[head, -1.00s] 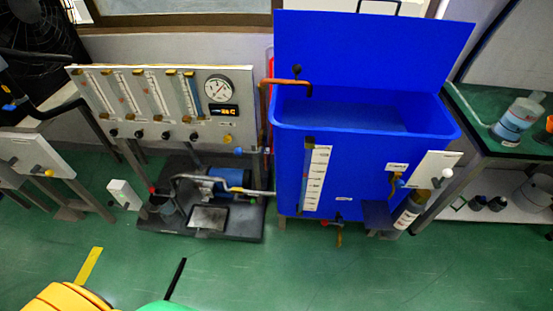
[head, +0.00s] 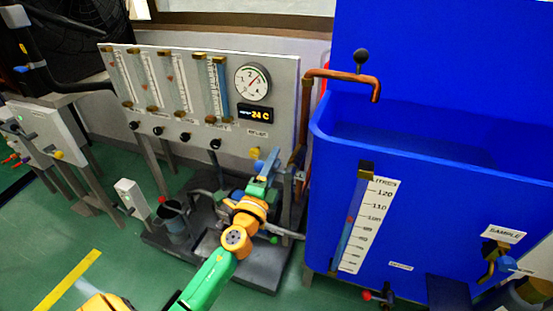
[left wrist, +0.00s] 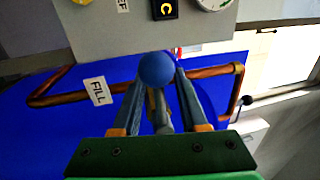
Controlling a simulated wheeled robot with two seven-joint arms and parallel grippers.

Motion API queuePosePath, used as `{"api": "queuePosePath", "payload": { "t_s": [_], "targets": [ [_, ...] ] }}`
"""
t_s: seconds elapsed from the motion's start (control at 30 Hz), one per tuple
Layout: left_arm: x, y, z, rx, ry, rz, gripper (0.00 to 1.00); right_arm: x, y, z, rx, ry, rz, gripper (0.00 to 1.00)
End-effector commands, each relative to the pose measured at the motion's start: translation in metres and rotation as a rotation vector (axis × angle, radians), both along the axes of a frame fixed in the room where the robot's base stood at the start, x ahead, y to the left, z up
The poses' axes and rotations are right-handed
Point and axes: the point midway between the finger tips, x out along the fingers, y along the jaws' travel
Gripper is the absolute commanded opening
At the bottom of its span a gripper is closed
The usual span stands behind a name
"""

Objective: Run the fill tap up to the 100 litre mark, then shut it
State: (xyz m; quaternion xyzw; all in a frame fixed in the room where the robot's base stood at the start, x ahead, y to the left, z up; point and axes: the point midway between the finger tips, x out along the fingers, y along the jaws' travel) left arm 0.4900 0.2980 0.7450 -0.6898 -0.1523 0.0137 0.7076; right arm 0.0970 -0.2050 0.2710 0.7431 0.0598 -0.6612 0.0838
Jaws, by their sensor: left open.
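The fill tap's round blue knob (left wrist: 157,70) sits between the fingertips of my left gripper (left wrist: 157,80) in the left wrist view. The fingers are apart on either side of it; I cannot tell whether they touch it. A FILL label (left wrist: 98,90) is beside it. In the head view my left gripper (head: 268,165) reaches the tap beside the copper pipe (head: 303,125) and largely hides it. The pipe's spout (head: 345,78) hangs over the blue tank (head: 450,210); no stream is visible. The litre scale (head: 368,225) has a sight tube with a small red mark near 100. My right gripper is out of view.
The instrument panel (head: 180,85), with flow tubes and a dial (head: 253,82), stands left of the tank. A sample tap (head: 490,262) is on the tank's front right. A dark base (head: 262,270) is under my left arm. Green floor is free at lower left.

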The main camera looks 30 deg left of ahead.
Motion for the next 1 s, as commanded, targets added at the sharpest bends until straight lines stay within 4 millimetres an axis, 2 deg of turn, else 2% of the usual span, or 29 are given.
{"api": "queuePosePath", "payload": {
  "t_s": [0.1, 0.3, 0.33, 0.47, 0.5, 1.0],
  "targets": [
    [0.008, 0.002, 0.002, 0.0, 0.0, 0.0, 0.43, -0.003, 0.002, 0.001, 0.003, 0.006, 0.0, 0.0],
    [0.009, 0.002, 0.001, -0.002, 0.001, 0.0, 0.43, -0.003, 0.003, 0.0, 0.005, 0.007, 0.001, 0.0],
    [0.009, 0.002, 0.001, -0.002, 0.001, 0.0, 0.38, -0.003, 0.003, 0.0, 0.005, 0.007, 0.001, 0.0],
    [0.009, 0.002, 0.001, -0.002, 0.001, 0.0, 0.03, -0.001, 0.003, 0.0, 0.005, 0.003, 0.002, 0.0],
    [0.009, 0.002, 0.001, -0.002, 0.001, 0.0, 0.0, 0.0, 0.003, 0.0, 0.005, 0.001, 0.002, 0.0],
    [0.009, 0.002, 0.0, -0.002, 0.001, 0.0, 0.0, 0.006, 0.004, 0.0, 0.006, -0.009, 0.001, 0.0]
  ]
}}
